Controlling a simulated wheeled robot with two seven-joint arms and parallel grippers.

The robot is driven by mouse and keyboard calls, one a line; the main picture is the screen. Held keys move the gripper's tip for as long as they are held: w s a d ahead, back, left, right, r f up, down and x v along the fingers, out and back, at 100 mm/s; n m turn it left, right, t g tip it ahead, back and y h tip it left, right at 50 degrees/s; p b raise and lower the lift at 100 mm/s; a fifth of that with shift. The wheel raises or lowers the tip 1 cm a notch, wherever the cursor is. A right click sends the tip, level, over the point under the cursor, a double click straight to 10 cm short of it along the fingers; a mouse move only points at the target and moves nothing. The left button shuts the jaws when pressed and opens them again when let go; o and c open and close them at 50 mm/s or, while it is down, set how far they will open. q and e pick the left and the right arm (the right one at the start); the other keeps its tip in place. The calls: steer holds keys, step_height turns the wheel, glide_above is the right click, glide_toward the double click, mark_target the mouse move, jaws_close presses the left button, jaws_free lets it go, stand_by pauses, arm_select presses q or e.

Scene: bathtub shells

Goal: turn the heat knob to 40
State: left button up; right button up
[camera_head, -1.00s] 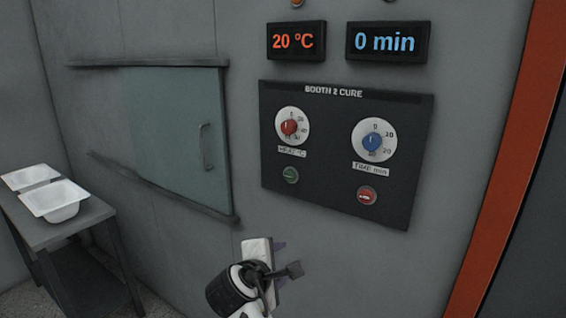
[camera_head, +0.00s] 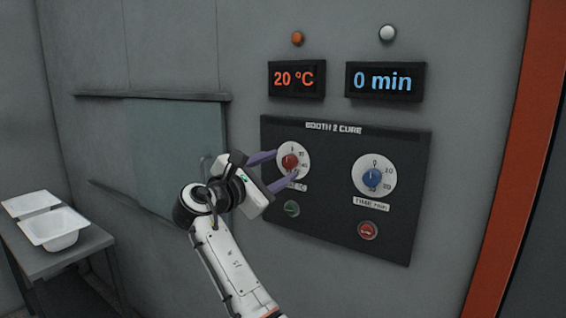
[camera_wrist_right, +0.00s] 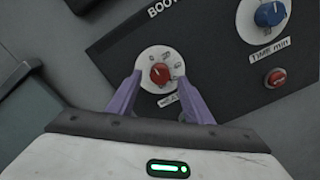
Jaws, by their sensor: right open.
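The red heat knob (camera_head: 290,162) sits on a white dial on the dark "BOOTH 2 CURE" panel (camera_head: 330,215). Its display (camera_head: 297,78) above reads 20 °C. My right gripper (camera_head: 284,165) is open, its two purple fingers reaching toward the dial, one above and one below the knob. In the right wrist view the red knob (camera_wrist_right: 160,73) shows between and beyond the open fingers (camera_wrist_right: 160,90). I cannot tell whether the fingers touch the dial. The heat label is partly hidden by a finger. My left gripper is not in view.
A blue time knob (camera_head: 373,178) sits to the right, under a display (camera_head: 385,82) reading 0 min. A green button (camera_head: 292,209) and a red button (camera_head: 368,230) are below the knobs. White trays (camera_head: 56,228) rest on a table at left. A sliding door (camera_head: 165,150) is behind my arm.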

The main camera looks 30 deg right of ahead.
mark_target(289, 162)
steer(key=shift+x, duration=1.25)
steer(key=c, duration=1.1)
steer(key=shift+o, duration=0.2)
